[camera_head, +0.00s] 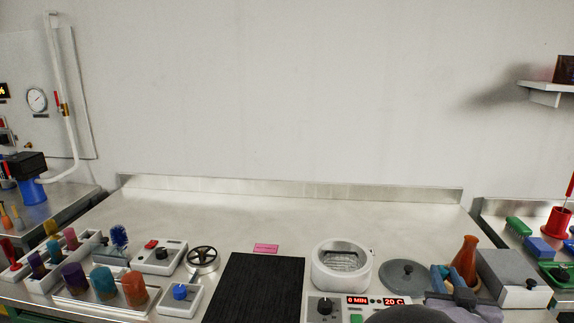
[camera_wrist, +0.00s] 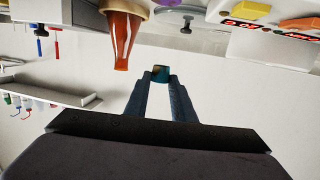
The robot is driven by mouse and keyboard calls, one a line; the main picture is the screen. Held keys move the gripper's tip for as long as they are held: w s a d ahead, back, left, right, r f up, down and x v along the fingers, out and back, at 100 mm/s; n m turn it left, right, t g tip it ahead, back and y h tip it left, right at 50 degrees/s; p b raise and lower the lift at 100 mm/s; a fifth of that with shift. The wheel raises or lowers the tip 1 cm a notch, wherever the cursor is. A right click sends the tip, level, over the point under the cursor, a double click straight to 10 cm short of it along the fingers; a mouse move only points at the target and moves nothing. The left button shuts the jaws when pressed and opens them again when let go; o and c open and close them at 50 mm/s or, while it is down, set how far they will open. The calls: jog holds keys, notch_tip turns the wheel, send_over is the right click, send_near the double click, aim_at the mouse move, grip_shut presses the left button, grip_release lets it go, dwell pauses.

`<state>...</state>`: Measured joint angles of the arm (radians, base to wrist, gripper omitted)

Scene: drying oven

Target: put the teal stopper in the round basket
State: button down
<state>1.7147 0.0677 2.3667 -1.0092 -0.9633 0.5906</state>
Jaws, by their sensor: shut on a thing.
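My gripper (camera_wrist: 160,80) is shut on the teal stopper (camera_wrist: 161,74), which shows between the fingertips in the wrist view with a tan patch on it. In the head view my gripper is at the lower right, in front of the orange flask; the stopper cannot be made out clearly there. The round basket (camera_head: 342,258) is a metal basket inside a white round housing, open at the top, to the left of my gripper. Its inside looks empty from here.
An orange flask (camera_head: 467,255) stands close to my gripper. A grey round lid (camera_head: 403,273) lies between it and the basket. A control panel (camera_head: 365,303) is in front of the basket, a black mat (camera_head: 256,285) to its left. A rack of coloured pieces (camera_head: 78,300) stands far left.

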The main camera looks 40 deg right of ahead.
jog(key=w+a+r+n+t+y+p, duration=0.1)
jog(key=w+a+n+t+y+p, duration=0.2)
jog(key=w+a+n+y+p, duration=0.6)
jog(key=w+a+n+t+y+p, duration=0.35)
jog(key=w+a+y+p, duration=0.4)
jog(key=w, duration=0.75)
jog(key=a+r+n+g+y+p, duration=0.1)
jog(key=a+p, duration=0.4)
jog(key=a, duration=0.5)
jog(key=a+r+n+g+y+p, duration=0.2)
jog(key=a+n+y+p, duration=0.3)
jog(key=a, duration=0.5)
jog(key=w+a+r+n+g+y+p, duration=0.1)
jog(key=a+r+n+g+y+p, duration=0.1)
jog(key=a, duration=0.9)
jog(key=n+g+y+p, duration=0.1)
jog(key=g+y+p, duration=0.1)
jog(key=p, duration=0.1)
notch_tip(320, 180, down, 5)
jog(key=m+t+h+b, duration=0.4)
jog(key=m+t+h, duration=0.1)
jog(key=shift+h+b, duration=0.25)
jog(key=shift+b, duration=0.15)
